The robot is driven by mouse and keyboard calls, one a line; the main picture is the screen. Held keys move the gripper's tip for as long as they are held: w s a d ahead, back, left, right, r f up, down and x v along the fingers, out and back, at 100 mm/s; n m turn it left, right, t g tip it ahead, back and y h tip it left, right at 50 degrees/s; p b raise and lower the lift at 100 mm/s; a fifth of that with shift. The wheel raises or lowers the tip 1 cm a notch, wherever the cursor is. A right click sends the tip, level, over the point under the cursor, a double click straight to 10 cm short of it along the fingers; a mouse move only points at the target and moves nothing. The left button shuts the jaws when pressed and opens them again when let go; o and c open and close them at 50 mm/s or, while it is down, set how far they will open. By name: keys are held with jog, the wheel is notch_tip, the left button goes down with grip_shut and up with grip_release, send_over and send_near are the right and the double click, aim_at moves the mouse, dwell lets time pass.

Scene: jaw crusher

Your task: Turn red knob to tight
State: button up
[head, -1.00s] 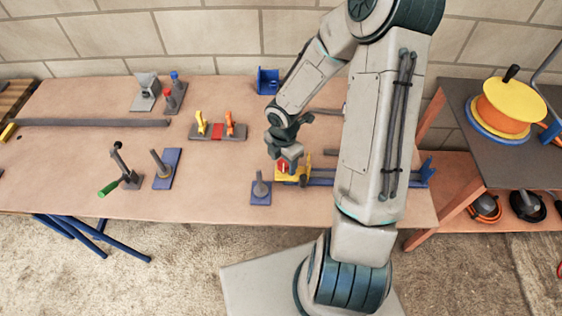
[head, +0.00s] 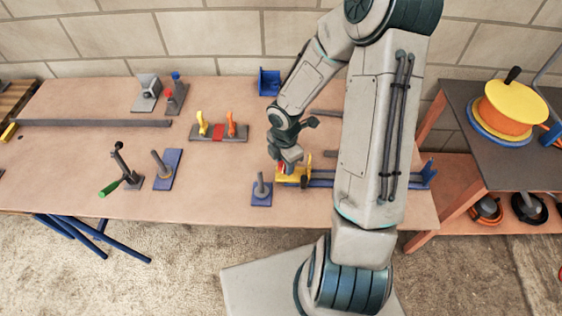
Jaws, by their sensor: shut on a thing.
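The red knob (head: 280,168) sits on a yellow block (head: 289,180) at the left end of a blue rail fixture near the front of the bench. Only a sliver of its red shows; my gripper hides the rest. My gripper (head: 286,166) points down over the knob and is shut on it. The fingertips are small and partly hidden here, and any tight mark on the knob is too small to read.
A blue plate with a grey post (head: 261,190) stands just left of the yellow block. The blue rail (head: 320,183) runs right behind my arm. Bare bench lies between.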

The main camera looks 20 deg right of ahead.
jog(key=m, duration=0.3)
jog(key=shift+w+m+b, duration=0.15)
jog(key=shift+m+b, duration=0.15)
jog(key=shift+b, duration=0.05)
jog(key=m+b, duration=0.1)
jog(key=m, duration=0.3)
jog(key=shift+m, duration=0.3)
jog(key=m+b, duration=0.2)
jog(key=m, duration=0.2)
jog(key=shift+w, duration=0.1)
jog(key=shift+r+m+b, duration=0.1)
jog(key=shift+m+b, duration=0.85)
jog(key=shift+m, duration=1.15)
jog(key=o, duration=1)
jog(key=shift+d, duration=0.1)
